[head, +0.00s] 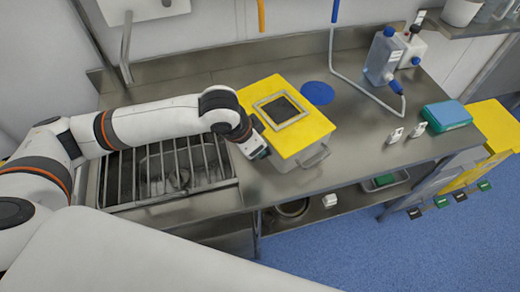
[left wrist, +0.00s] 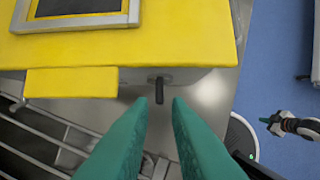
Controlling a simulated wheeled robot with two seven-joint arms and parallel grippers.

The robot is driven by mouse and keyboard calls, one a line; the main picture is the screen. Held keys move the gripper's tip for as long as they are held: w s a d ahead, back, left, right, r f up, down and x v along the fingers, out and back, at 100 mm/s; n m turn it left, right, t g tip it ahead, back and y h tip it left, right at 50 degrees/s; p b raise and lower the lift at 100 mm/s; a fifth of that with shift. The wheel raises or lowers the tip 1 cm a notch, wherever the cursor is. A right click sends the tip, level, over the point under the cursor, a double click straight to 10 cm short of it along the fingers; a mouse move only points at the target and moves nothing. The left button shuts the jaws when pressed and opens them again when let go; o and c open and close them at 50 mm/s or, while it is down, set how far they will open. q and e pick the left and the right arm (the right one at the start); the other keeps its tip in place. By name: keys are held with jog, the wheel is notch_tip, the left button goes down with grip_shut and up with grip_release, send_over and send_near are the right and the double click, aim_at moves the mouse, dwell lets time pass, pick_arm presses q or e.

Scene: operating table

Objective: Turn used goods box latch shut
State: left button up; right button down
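The used goods box (head: 312,120) is a light box with a yellow lid and a dark framed window, standing on the steel counter. Its lid edge (left wrist: 180,45) fills the upper part of the left wrist view. A small dark latch handle (left wrist: 159,90) sticks out below the lid edge, beside a yellow flap. My left gripper (head: 261,153) is at the box's left side. In the left wrist view its green fingers (left wrist: 162,102) are open and apart, with the latch just ahead, between the tips. In the head view the latch is hidden.
A metal rack (head: 170,170) over a basin lies left of the box. A blue disc (head: 318,93), a bottle (head: 382,58) with tubing and a blue-green case (head: 447,115) are behind and right. A small dark gripper-like part (left wrist: 292,126) shows over the floor.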

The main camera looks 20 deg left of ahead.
pick_arm(q)
jog(key=v, duration=0.8)
jog(key=shift+f, duration=0.1)
